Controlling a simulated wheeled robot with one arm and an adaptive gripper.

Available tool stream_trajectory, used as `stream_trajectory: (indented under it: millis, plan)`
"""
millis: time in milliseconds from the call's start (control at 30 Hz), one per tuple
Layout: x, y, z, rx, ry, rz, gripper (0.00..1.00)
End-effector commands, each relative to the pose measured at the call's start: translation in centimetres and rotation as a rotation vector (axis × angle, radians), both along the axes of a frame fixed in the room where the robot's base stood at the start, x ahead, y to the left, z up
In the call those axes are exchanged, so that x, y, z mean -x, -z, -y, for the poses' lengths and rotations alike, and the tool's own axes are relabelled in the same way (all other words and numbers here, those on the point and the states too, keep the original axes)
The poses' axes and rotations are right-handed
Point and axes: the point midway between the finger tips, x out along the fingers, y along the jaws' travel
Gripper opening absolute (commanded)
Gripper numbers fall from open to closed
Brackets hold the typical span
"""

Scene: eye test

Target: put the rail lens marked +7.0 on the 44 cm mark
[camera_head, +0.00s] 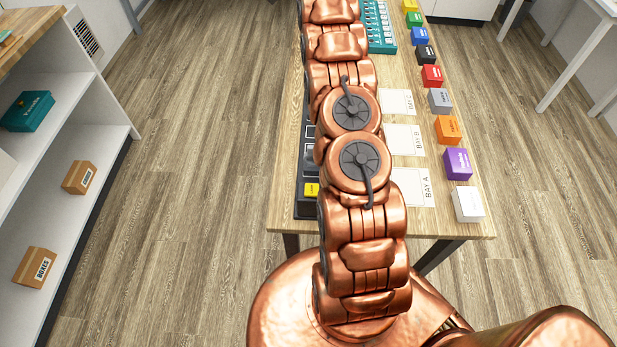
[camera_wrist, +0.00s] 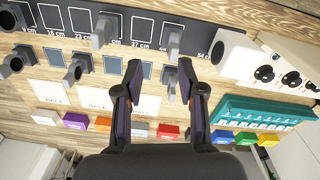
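In the wrist view a black board (camera_wrist: 150,22) with white outlined squares and cm marks runs along the top. I read 16 cm, 23 cm and 54 cm; the 44 cm mark cannot be made out. Grey holders stand on it, one left of centre (camera_wrist: 104,30) and one right of centre (camera_wrist: 172,40). Below it are more grey holders, such as a left one (camera_wrist: 75,69) and one near my right finger (camera_wrist: 170,82). No +7.0 marking is readable. My gripper (camera_wrist: 160,78) is open, its dark fingers spread, with no thing visibly held. In the head view my arm hides it.
A teal rack (camera_wrist: 255,112) with several labelled slots is at right; it also shows in the head view (camera_head: 379,28). A white box (camera_wrist: 232,52) and a unit with black knobs (camera_wrist: 285,66) are upper right. Bay cards (camera_head: 413,187) and coloured boxes (camera_head: 457,164) line the wooden table (camera_head: 440,217).

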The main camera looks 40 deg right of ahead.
Motion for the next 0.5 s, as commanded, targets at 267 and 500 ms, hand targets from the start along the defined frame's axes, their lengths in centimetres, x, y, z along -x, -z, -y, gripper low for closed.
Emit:
stream_trajectory:
  millis: [267, 500]
  plan:
    - [1.5, -4.2, -6.0, -0.012, -0.257, -0.010, 0.39]
    - [4.1, -6.8, -11.1, -0.025, -0.479, -0.021, 0.39]
